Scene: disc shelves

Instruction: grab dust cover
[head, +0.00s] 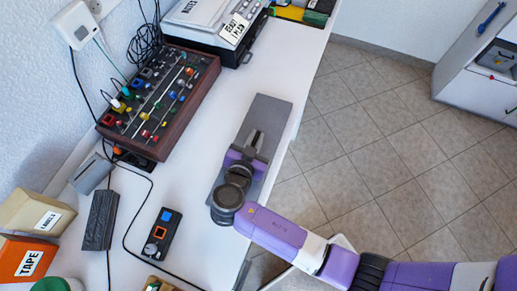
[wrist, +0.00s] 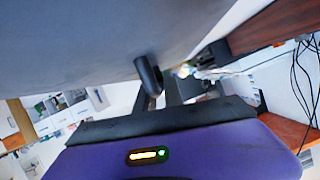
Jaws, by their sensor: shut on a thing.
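The dust cover (head: 272,112) is a long flat grey panel along the right edge of the white table in the head view. Its grey face fills the upper left of the wrist view (wrist: 80,40). My purple and black gripper (head: 254,142) is over the middle of the panel and hides part of it. In the wrist view my gripper's dark fingers (wrist: 160,88) are close against the panel, by a dark rounded piece that looks like its handle (wrist: 148,74). The jaws are shut on the cover; the exact contact is hard to see. I cannot tell whether the panel rests on the table.
A mixer (head: 160,98) with coloured knobs stands behind, left of the panel. A labelled device (head: 215,22) is at the back. A small black controller (head: 162,236), an orange TAPE box (head: 25,262) and a cable are at the left. Tiled floor (head: 365,120) lies beyond the table edge.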

